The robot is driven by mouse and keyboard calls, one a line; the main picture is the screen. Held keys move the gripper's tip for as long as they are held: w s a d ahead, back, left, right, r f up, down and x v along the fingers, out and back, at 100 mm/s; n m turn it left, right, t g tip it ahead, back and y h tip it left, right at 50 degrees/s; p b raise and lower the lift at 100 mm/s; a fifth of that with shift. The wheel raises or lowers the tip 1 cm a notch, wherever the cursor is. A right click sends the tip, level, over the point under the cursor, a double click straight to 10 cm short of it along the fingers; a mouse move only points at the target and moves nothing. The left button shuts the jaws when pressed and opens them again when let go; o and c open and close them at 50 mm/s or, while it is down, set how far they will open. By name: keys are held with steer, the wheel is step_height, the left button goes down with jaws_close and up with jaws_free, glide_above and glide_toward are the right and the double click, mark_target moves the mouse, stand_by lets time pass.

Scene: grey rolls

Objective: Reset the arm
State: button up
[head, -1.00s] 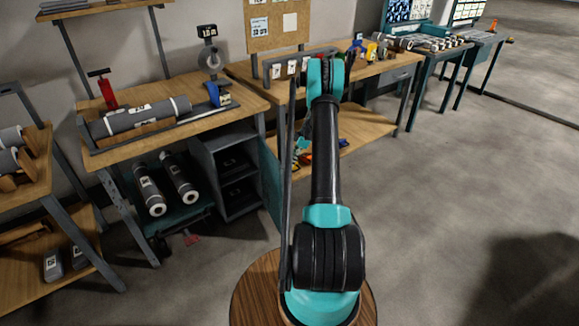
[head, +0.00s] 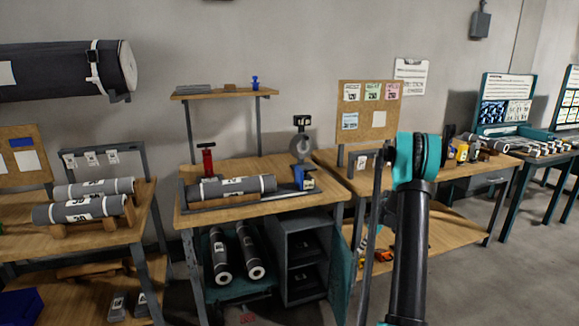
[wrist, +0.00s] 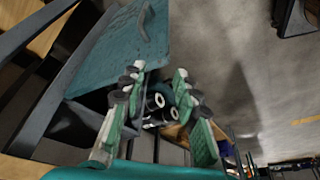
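My arm, black with turquoise joints, rises at the right of the middle in the head view. My gripper is mostly hidden behind the arm there. In the wrist view my gripper (wrist: 160,70) has two green and grey fingers standing apart. A clear gap lies between the fingertips, and nothing is held in it. Beyond the fingers, grey rolls with white ends (wrist: 157,101) show, apart from the fingers as far as I can tell.
A teal cabinet door (wrist: 112,55) stands open near my gripper; its cabinet (head: 303,245) is under the middle workbench (head: 250,210). A grey roll (head: 232,187) lies on that bench. Another bench (head: 455,190) stands behind my arm. A big dark roll (head: 60,72) hangs upper left.

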steer(key=s+a+r+m+h, duration=0.1)
steer(key=s+a+r+m, duration=0.2)
steer(key=s+a+r, duration=0.35)
steer(key=s+a+r+m+h, duration=0.1)
steer(key=s+a+r+m, duration=0.25)
steer(key=s+r, duration=0.6)
steer(key=s+a+f+m+t, duration=0.1)
steer(key=s+a+m, duration=0.1)
steer(key=s, duration=1)
steer(key=s+a+f+m+t+h, duration=0.1)
steer(key=s+a+f+m, duration=0.1)
steer(key=s, duration=1.1)
steer(key=shift+a+m, duration=0.55)
